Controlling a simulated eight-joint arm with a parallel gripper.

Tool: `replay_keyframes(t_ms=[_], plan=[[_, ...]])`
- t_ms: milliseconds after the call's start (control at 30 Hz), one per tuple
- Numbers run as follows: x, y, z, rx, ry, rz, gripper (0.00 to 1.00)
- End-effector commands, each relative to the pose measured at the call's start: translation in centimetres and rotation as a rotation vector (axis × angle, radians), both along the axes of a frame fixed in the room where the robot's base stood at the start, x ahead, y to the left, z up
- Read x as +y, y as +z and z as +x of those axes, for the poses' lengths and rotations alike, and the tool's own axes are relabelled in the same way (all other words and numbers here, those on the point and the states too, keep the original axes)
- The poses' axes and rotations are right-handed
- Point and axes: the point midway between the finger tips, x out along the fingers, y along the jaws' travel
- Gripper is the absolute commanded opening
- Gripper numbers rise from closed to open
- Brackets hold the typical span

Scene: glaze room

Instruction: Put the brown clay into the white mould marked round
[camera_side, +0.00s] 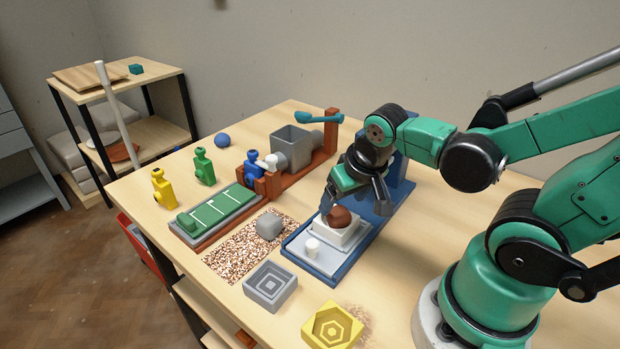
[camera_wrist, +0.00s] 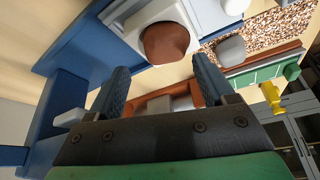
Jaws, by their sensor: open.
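The brown clay (camera_side: 340,217) is a rounded lump resting in or on the white mould (camera_side: 335,241); I cannot tell how deep it sits. In the wrist view the clay (camera_wrist: 166,42) covers much of the white mould (camera_wrist: 152,13), and any round marking is hidden. The mould sits on the pale plate of a blue-framed stand (camera_side: 312,262). My gripper (camera_side: 354,207) is open just above the clay, with its fingers spread to either side. In the wrist view the fingers of my gripper (camera_wrist: 160,66) hold nothing, and the clay lies beyond their tips.
A white knob (camera_side: 312,248) stands on the plate. A grey mould with square rings (camera_side: 270,287) and a yellow mould with hexagon rings (camera_side: 333,327) lie nearer. A grey lump (camera_side: 269,224) lies on a speckled patch. A green board (camera_side: 218,212) and coloured figures stand at left.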

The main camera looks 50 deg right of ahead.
Motion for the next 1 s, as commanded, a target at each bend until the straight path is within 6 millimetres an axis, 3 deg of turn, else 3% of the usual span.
replay_keyframes(t_ms=[400, 667, 900, 1000], plan=[[0.6, 3.6, -1.4, 0.0, 0.001, -0.001, 0.76], [0.8, 4.9, -1.8, -0.004, 0.008, -0.001, 0.76], [4.1, 6.2, 2.2, -0.202, 0.356, -0.037, 0.76], [4.4, 6.4, 2.6, -0.228, 0.394, -0.047, 0.76]])
